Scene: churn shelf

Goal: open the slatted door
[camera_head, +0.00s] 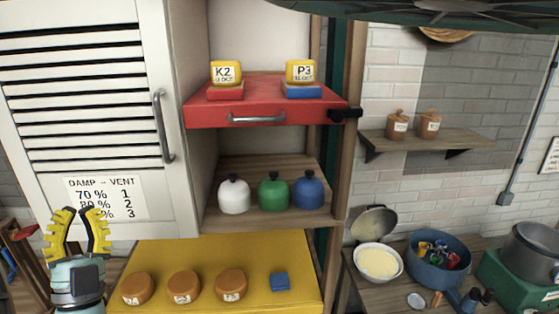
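The slatted door (85,178) is a white panel with dark horizontal gaps at the left of the view. It appears shut, with no opening visible along its right edge. Its grey vertical bar handle (163,125) is near that right edge. A paper label (105,198) on its lower part reads DAMP - VENT with percentages and numbers. My gripper (78,212) has yellow fingers, which are apart and empty. It shows at the lower left, in front of the door's bottom and overlapping the label's left side, below and left of the handle. Whether it touches the door cannot be told.
Right of the door, a red drawer (195,113) with a grey handle carries labelled yellow blocks. White, green and blue jars stand on the wooden shelf (260,170) below. A yellow board (225,255) under it holds round brown items and a blue block. Pots stand at lower right.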

